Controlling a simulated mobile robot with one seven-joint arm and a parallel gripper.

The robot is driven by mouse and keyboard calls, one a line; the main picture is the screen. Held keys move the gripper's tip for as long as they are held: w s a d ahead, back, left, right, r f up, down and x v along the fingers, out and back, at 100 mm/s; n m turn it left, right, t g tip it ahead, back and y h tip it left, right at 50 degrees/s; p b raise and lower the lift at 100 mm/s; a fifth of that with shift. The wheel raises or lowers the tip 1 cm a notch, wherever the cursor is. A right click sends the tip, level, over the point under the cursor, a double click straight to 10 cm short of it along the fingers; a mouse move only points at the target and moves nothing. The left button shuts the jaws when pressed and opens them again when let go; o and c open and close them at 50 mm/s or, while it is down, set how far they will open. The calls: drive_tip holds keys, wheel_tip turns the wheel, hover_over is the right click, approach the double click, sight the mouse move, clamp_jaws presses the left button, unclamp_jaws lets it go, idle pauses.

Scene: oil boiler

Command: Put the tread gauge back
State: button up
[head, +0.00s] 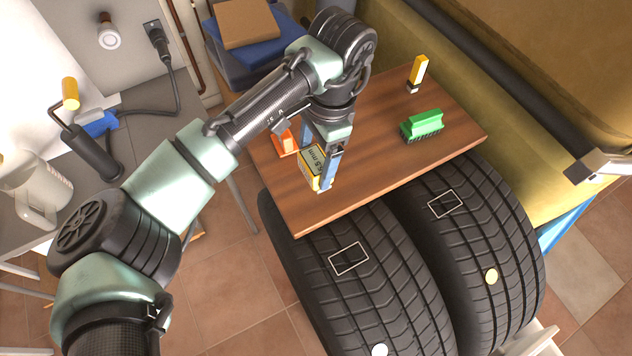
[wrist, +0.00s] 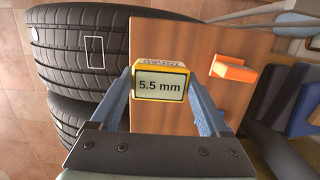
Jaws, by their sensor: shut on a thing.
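The tread gauge (head: 312,168) is a small yellow-edged block with a pale display. The display reads 5.5 mm in the wrist view (wrist: 160,86). My gripper (wrist: 160,80) is shut on it, with one blue finger on each side. In the head view my gripper (head: 321,172) holds the gauge over the left part of the wooden board (head: 375,130). I cannot tell whether the gauge touches the board. An orange block-like piece (head: 286,142) is on the board just left of the gripper, partly hidden by the arm; the wrist view shows it (wrist: 232,70) right of the gauge.
A green brush (head: 422,124) and a yellow-and-white upright item (head: 418,73) stand on the board's right part. Two tyres, left (head: 350,290) and right (head: 470,240), each bear a white rectangle outline. A blue bin (head: 236,62) stands behind the board.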

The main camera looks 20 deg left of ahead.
sight(322, 157)
drive_tip(key=shift+d+f+b, duration=0.1)
drive_tip(key=shift+f+b, duration=0.2)
drive_tip(key=shift+f, duration=3.1)
drive_tip(key=o, duration=1.4)
drive_tip(key=shift+f, duration=0.15)
drive_tip(key=shift+o, duration=0.2)
drive_tip(key=r, duration=0.4)
drive_tip(key=w+r+p, duration=0.1)
drive_tip(key=r, duration=0.3)
drive_tip(key=d+r, duration=0.1)
drive_tip(key=r, duration=0.3)
drive_tip(key=shift+w+d+r, duration=0.1)
drive_tip(key=shift+w+r, duration=0.05)
